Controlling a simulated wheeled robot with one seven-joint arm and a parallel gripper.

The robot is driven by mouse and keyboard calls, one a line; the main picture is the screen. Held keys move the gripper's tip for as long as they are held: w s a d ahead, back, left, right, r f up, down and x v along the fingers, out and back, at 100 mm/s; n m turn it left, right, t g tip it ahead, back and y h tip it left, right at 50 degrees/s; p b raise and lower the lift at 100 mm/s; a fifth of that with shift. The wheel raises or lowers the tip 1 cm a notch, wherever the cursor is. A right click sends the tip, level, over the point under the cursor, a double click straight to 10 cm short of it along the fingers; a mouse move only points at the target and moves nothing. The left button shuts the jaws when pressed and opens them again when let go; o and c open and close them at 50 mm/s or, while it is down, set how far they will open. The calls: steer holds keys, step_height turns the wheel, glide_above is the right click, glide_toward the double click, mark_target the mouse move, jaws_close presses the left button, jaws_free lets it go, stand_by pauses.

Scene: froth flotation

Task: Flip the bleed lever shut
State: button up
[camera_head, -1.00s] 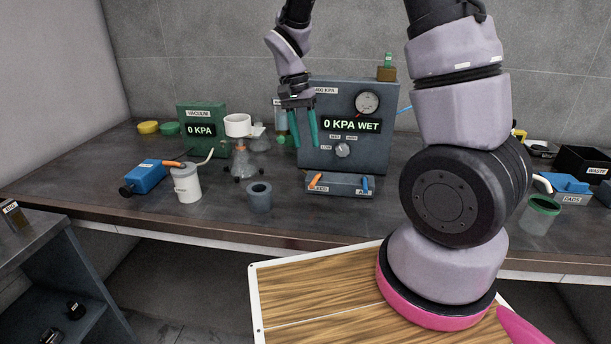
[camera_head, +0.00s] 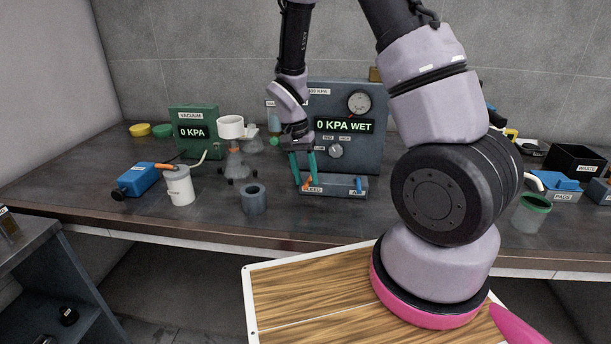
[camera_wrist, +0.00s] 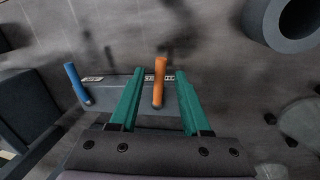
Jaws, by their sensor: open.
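The bleed lever is a small orange lever (camera_head: 307,181) at the left end of a low grey valve block (camera_head: 336,190), above a label reading BLEED. In the wrist view the orange lever (camera_wrist: 159,80) stands between my two green fingers. My gripper (camera_head: 304,180) is open and lowered over the left end of the block, one finger on each side of the lever. In the wrist view my gripper (camera_wrist: 155,75) shows a gap on both sides of it. A blue lever (camera_head: 359,184) stands at the block's right end, outside the fingers.
The grey gauge box (camera_head: 365,150) reading 0 KPA WET stands right behind the block. A grey hollow cylinder (camera_head: 254,199), a white cup (camera_head: 179,186) and a flask (camera_head: 236,163) are to the left. The bench in front of the block is clear.

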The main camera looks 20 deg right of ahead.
jaws_close()
stand_by(1.4)
